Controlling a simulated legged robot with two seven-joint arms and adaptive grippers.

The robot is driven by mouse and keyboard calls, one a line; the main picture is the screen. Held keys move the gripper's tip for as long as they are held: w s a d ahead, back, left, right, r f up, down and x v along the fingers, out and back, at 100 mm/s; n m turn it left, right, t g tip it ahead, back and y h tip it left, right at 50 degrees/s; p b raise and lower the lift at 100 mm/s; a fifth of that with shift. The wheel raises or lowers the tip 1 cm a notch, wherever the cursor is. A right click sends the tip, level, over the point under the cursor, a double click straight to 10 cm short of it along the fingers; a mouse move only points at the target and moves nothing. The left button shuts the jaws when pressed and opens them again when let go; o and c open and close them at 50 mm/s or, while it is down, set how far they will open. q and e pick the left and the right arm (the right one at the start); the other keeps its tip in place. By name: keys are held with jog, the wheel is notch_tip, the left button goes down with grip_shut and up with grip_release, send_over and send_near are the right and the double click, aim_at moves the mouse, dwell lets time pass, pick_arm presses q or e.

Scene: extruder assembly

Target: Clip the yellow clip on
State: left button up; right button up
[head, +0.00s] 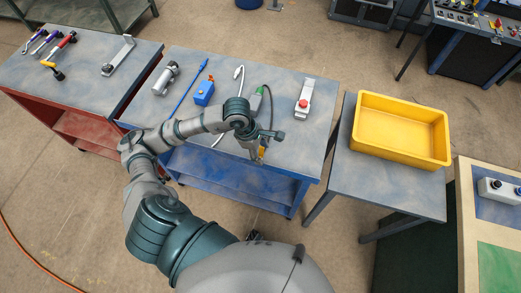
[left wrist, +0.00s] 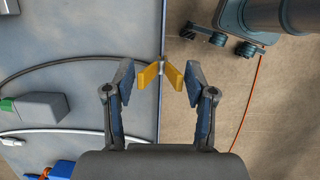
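My left gripper (head: 261,152) is above the front edge of the middle table, its fingers pointing down. In the left wrist view, my left gripper (left wrist: 161,78) has the yellow clip (left wrist: 148,76) centred between its two dark pads. In the head view, the yellow clip (head: 262,153) is small and partly hidden by the fingers. A dark cable (left wrist: 75,60) runs to the clip's area; whether they touch cannot be told. My right gripper is out of view.
The middle table (head: 230,175) also holds a green-ended device (head: 256,102), a blue box (head: 204,93), a silver cylinder (head: 165,78) and a red-buttoned device (head: 303,98). A yellow bin (head: 400,150) stands on the table to the right. Tools lie on the left table (head: 85,75).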

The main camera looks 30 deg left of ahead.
pick_arm(q)
jog(key=v, duration=1.1)
jog(key=shift+r, duration=0.4)
jog(key=shift+a, duration=0.15)
